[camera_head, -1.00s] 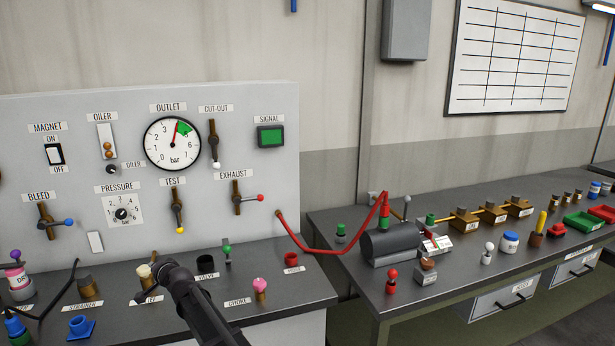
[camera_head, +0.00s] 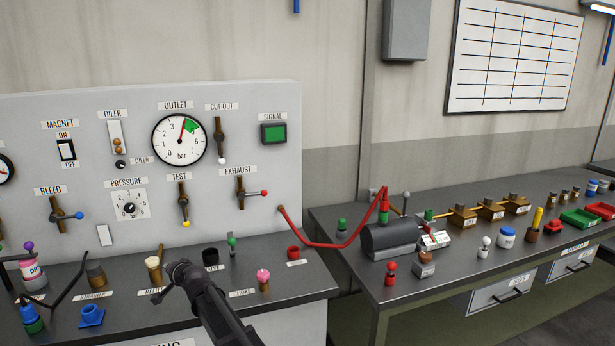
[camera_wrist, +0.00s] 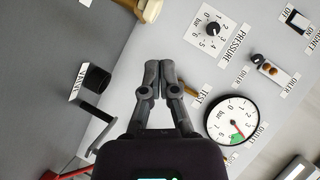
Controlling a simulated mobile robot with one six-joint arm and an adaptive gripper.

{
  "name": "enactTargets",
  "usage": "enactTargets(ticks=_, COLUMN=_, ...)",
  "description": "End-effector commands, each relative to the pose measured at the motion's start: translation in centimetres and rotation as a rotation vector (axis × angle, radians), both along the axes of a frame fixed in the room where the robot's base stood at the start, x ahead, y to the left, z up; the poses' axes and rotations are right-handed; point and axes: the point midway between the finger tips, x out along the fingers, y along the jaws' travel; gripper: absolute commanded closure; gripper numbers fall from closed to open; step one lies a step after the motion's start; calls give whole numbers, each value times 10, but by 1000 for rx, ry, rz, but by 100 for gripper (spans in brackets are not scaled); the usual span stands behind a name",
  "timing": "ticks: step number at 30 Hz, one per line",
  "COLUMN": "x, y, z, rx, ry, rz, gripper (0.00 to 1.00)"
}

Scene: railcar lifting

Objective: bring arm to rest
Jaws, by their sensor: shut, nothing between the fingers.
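My gripper (camera_wrist: 151,80) is shut and empty in the wrist view, its two fingers together in front of the panel. In the head view my gripper (camera_head: 172,274) is over the front bench, close to the cream-topped fitting (camera_head: 154,268) and left of the black valve cup (camera_head: 211,260). I cannot tell its exact height above the bench. The black cup also shows at the left of the wrist view (camera_wrist: 97,78).
The grey control panel (camera_head: 90,150) stands behind the front bench (camera_head: 130,325), with levers and the outlet gauge (camera_head: 179,139). A red hose (camera_head: 320,243) runs to a dark cylinder (camera_head: 390,240) on the right bench. A pink-topped choke (camera_head: 263,280) stands right of my arm.

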Motion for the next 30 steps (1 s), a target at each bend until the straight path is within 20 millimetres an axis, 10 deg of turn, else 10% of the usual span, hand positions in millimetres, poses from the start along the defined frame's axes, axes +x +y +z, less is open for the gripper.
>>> enactTargets(ticks=14, x=-4, y=-123, z=-35, rx=-245, ry=41, rz=21, gripper=100)
enactTargets(ticks=30, x=-84, y=-388, z=-102, rx=-736, ry=282, rz=99, gripper=100)
